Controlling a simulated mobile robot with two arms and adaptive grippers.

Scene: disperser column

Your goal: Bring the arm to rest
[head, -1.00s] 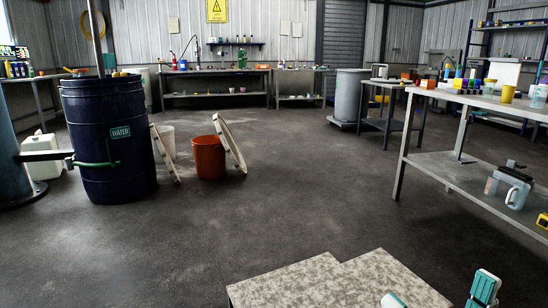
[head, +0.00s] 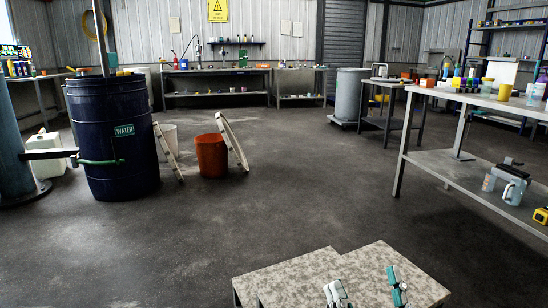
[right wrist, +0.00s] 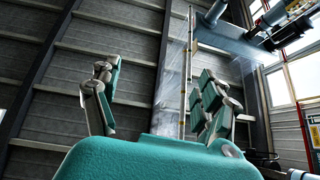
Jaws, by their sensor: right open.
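My right gripper (head: 368,291) shows at the bottom edge of the head view, right of centre. Its two teal and grey fingers stand apart with nothing between them. In the right wrist view the same gripper (right wrist: 158,95) points up past its teal palm, one finger on each side, with wall panels and windows behind. The fingers touch nothing that I can see. My left gripper and left arm are out of the head view.
A long workbench (head: 482,99) with bottles, cups and a jug on its lower shelf stands at the right. A dark blue water barrel (head: 115,165), an orange bucket (head: 210,158) and a white bucket (head: 167,138) stand at the left. The middle floor is clear.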

